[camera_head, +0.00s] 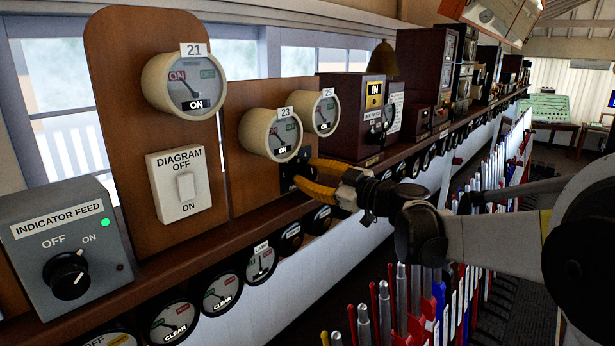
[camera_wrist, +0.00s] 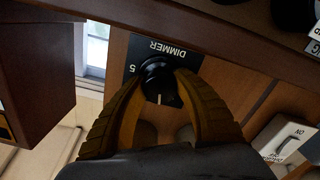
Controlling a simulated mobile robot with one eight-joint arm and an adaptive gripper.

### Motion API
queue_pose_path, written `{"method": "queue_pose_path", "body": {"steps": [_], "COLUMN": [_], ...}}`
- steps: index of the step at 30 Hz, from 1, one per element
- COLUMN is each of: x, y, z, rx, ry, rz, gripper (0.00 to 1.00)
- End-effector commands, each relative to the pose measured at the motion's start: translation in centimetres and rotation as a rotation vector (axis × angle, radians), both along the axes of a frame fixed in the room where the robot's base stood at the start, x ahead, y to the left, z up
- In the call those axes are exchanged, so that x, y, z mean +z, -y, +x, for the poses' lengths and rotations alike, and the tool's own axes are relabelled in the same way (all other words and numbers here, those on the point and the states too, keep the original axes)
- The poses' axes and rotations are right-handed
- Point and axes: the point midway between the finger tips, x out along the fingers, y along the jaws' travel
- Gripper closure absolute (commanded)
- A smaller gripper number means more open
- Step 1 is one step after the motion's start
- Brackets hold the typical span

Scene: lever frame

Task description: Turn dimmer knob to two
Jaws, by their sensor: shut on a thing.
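The dimmer knob (camera_wrist: 157,68) is black and sits on a dark plate (camera_wrist: 155,45) lettered DIMMER, which appears upside down in the wrist view. A figure 5 shows at the plate's left edge; other scale marks are hidden. A short white pointer line on the knob points down in that view. The orange-brown curved fingers of my gripper (camera_wrist: 165,80) are shut on the knob, one on each side. In the head view my gripper (camera_head: 308,176) reaches in from the right to the dark dimmer plate (camera_head: 288,178) under dial 23; the knob is hidden there.
Dials 23 (camera_head: 270,134) and 25 (camera_head: 325,112) sit just above my gripper. A diagram switch (camera_head: 180,185) and a grey indicator feed box (camera_head: 66,245) are to the left. A wooden box (camera_head: 350,120) stands right. Levers (camera_head: 400,300) stand below my arm.

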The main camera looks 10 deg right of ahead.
Motion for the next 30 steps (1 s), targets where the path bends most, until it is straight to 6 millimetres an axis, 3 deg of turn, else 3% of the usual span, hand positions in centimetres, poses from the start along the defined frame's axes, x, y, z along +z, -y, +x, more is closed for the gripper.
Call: {"method": "queue_pose_path", "body": {"steps": [10, 18, 30], "x": [0.00, -0.07, -0.07], "y": [-0.01, -0.01, -0.01], "z": [-0.01, 0.01, 0.00], "rx": [0.000, 0.000, 0.000], "ry": [0.039, 0.217, 0.289], "rz": [-0.053, -0.299, -0.398], "gripper": [0.95, 0.96, 0.96]}}
